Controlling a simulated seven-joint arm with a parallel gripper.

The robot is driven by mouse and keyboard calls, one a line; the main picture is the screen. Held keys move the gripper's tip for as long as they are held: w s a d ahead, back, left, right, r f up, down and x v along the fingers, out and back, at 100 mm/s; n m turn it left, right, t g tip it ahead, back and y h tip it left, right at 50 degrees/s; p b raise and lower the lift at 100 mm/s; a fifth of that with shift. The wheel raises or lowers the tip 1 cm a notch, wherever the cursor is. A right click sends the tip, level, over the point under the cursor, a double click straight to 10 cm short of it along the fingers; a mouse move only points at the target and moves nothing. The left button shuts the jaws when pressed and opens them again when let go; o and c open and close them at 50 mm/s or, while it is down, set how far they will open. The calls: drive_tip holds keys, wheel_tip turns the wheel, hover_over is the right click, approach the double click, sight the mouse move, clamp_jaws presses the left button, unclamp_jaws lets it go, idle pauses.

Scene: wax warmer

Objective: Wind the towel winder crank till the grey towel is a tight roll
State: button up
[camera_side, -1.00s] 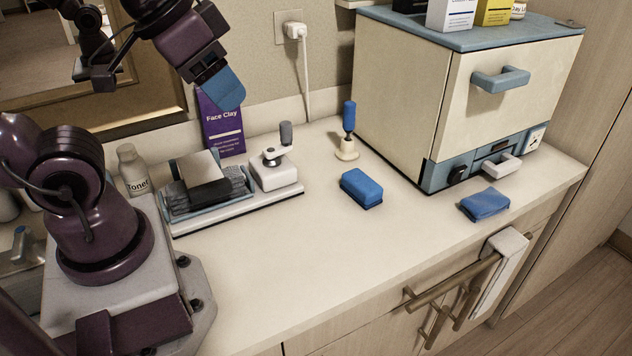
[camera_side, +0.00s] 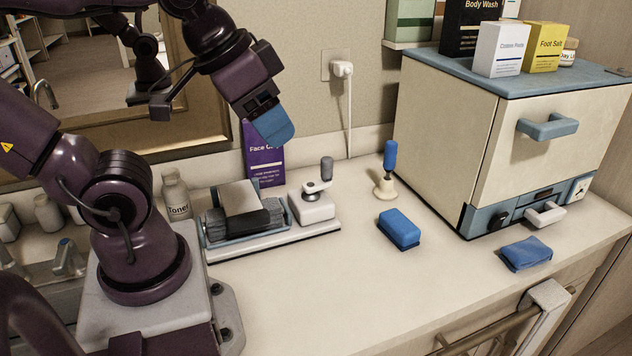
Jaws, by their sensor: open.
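The towel winder (camera_side: 285,242) is a long pale base on the counter, with a blue-edged tray at its left end. Dark grey folded layers, which look like the grey towel (camera_side: 275,212), lie in the tray. A light grey slab with a darker front rests over them, hiding part. At the right end, a white housing carries the crank (camera_side: 319,185), whose grey knob (camera_side: 327,168) stands upright. My gripper (camera_side: 272,130), with blue fingertips, is open in the air above and left of the knob in the picture, in front of the purple box. It touches nothing I can see.
The purple Face Clay box (camera_side: 265,165) stands behind the winder, and a Toner bottle (camera_side: 175,195) stands left. The front counter is clear.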

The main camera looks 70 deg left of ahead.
drive_tip(key=shift+c, duration=0.4)
drive_tip(key=shift+a, duration=0.15)
drive_tip(key=shift+c, duration=0.4)
drive_tip(key=g, duration=0.6)
hover_over(328, 158)
wheel_tip(328, 158, down, 12)
drive_tip(key=shift+w+f, duration=0.1)
drive_tip(key=shift+f, duration=4.5)
drive_tip(key=shift+f, duration=0.1)
